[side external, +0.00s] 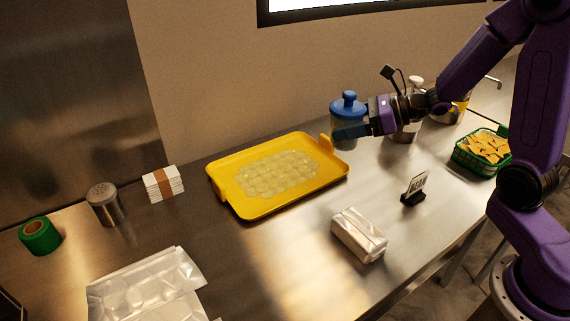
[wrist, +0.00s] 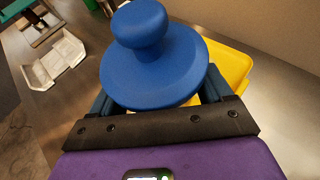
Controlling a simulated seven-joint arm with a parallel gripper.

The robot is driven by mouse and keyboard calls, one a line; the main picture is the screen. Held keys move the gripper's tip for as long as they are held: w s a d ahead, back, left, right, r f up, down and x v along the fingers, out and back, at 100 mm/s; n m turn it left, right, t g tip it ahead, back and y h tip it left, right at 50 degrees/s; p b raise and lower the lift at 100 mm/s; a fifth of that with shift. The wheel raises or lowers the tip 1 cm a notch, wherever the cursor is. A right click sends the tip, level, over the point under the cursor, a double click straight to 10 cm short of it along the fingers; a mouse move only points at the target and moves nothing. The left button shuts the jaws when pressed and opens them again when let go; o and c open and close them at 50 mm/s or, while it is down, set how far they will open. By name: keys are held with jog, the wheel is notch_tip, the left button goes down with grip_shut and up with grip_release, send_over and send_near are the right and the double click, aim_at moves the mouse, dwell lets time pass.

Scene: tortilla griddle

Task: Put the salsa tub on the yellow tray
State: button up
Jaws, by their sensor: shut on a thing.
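The salsa tub (side external: 347,107) is a greyish tub with a blue knobbed lid. It is upright behind the right end of the yellow tray (side external: 300,193), outside it. My gripper (side external: 352,131) reaches in from the right and is shut on the tub's body below the lid. In the wrist view the blue lid (wrist: 155,65) fills the middle and hides the tub's body and the fingertips. The tray (wrist: 231,66) shows behind the lid there. I cannot tell whether the tub's base touches the counter. The tray holds a pale, bumpy translucent layer.
A wrapped package (side external: 358,236) and a small sign (side external: 414,188) stand in front of the tub. A green chip basket (side external: 481,153) is at right. A napkin stack (side external: 163,184), shaker (side external: 105,205) and green tape roll (side external: 40,236) are left of the tray. Metal containers stand behind my gripper.

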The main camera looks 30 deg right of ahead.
jog(key=w+f, duration=0.3)
jog(key=w, duration=0.1)
jog(key=w+a+f, duration=0.1)
jog(key=w+f, duration=0.2)
jog(key=w, duration=0.2)
jog(key=w+f, duration=0.4)
jog(key=shift+w+a, duration=0.25)
jog(key=shift+f, duration=1.4)
jog(key=shift+f, duration=0.15)
jog(key=o, duration=1.2)
jog(key=shift+c, duration=0.2)
